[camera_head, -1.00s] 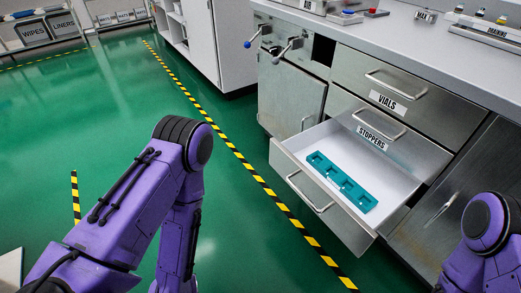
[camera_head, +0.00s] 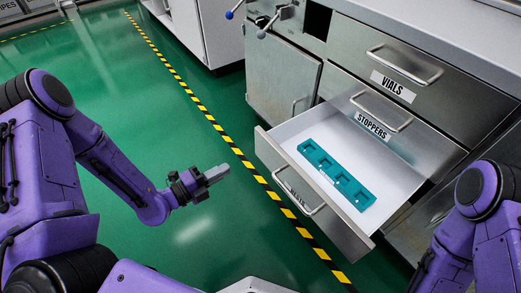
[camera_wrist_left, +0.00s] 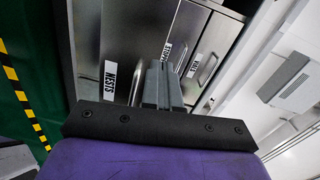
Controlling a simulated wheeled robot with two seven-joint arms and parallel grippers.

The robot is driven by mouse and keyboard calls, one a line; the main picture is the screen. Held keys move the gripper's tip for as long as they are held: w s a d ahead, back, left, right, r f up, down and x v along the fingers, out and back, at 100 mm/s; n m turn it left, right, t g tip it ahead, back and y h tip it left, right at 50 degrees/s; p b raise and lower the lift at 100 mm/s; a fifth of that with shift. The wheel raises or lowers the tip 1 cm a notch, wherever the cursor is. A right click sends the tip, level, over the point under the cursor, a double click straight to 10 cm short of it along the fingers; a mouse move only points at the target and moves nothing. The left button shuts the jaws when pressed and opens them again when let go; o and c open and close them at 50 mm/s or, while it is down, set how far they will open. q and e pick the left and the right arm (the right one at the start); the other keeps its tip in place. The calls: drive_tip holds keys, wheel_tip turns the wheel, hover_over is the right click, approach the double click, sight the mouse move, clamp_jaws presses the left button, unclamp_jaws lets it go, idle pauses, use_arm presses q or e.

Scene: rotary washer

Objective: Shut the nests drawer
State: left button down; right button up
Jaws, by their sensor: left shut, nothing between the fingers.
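The nests drawer (camera_head: 340,226) is pulled well open at the bottom of the steel cabinet. Its front carries a bar handle (camera_head: 300,197) and a partly hidden label; the NESTS label (camera_wrist_left: 110,80) shows clearly in the left wrist view. A teal tray with square pockets (camera_head: 336,173) lies in the white inside. My left gripper (camera_head: 217,174) is shut and empty, apart from the drawer, left of its front and pointing toward it. Its fingers (camera_wrist_left: 162,85) also show in the left wrist view. My right arm is at the right edge; its gripper is out of view.
The stoppers drawer (camera_head: 340,95) and vials drawer (camera_head: 440,100) above are shut. A cabinet door (camera_head: 280,85) is at their left. Green floor with a yellow-black stripe (camera_head: 235,150) lies in front; the floor left of the drawer is clear.

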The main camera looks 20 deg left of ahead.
use_arm(q)
drive_tip(key=m, duration=0.1)
drive_tip(key=b, duration=0.2)
approach(269, 144)
drive_tip(key=shift+m+h, duration=0.3)
drive_tip(key=shift+h, duration=0.1)
drive_tip(key=x, duration=0.6)
drive_tip(key=shift+f, duration=0.15)
drive_tip(key=shift+w+d, duration=0.25)
drive_tip(key=shift+w, duration=0.1)
